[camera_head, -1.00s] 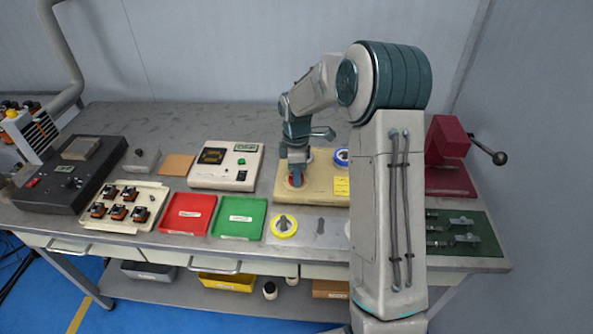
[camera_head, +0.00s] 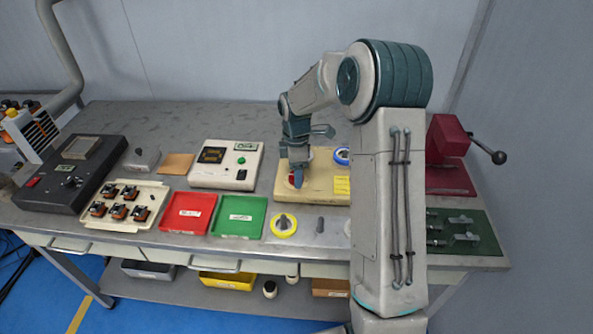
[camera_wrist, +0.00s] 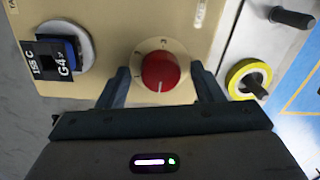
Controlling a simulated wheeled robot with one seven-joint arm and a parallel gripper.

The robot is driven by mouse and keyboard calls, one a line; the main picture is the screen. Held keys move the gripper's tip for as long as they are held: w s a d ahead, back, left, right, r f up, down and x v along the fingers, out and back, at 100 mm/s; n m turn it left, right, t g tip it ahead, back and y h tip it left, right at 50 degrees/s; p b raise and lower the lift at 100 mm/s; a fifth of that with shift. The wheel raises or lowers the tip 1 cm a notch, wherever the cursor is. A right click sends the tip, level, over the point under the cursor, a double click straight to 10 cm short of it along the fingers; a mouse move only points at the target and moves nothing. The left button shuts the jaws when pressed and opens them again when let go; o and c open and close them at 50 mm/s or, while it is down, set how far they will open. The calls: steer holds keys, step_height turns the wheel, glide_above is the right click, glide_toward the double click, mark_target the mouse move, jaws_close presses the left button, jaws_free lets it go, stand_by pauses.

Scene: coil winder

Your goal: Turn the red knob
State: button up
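The red knob (camera_wrist: 160,72) sits on a pale dial with markings on the beige panel of the winder (camera_wrist: 110,30) in the wrist view. Its white pointer line points toward the bottom of that picture. My gripper (camera_wrist: 164,82) is open, with one dark finger on each side of the knob and a visible gap to both. In the head view my gripper (camera_head: 297,180) is low over the front left of the beige winder base (camera_head: 322,190). The knob there shows only as a small red patch beside the finger.
A blue-cored spool with a black label (camera_wrist: 62,50) is on the panel left of the knob in the wrist view. A yellow ring (camera_head: 284,226) lies in front of the base. Red (camera_head: 187,213) and green (camera_head: 238,217) trays and a white meter box (camera_head: 226,165) stand to the left.

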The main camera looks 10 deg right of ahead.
step_height(320, 180, up, 14)
steer(key=shift+w, duration=0.35)
steer(key=shift+f, duration=0.1)
steer(key=s+m+t, duration=0.3)
steer(key=s+m, duration=1.4)
steer(key=s, duration=1.1)
steer(key=shift+s+r+t, duration=0.3)
steer(key=shift+s+r, duration=0.1)
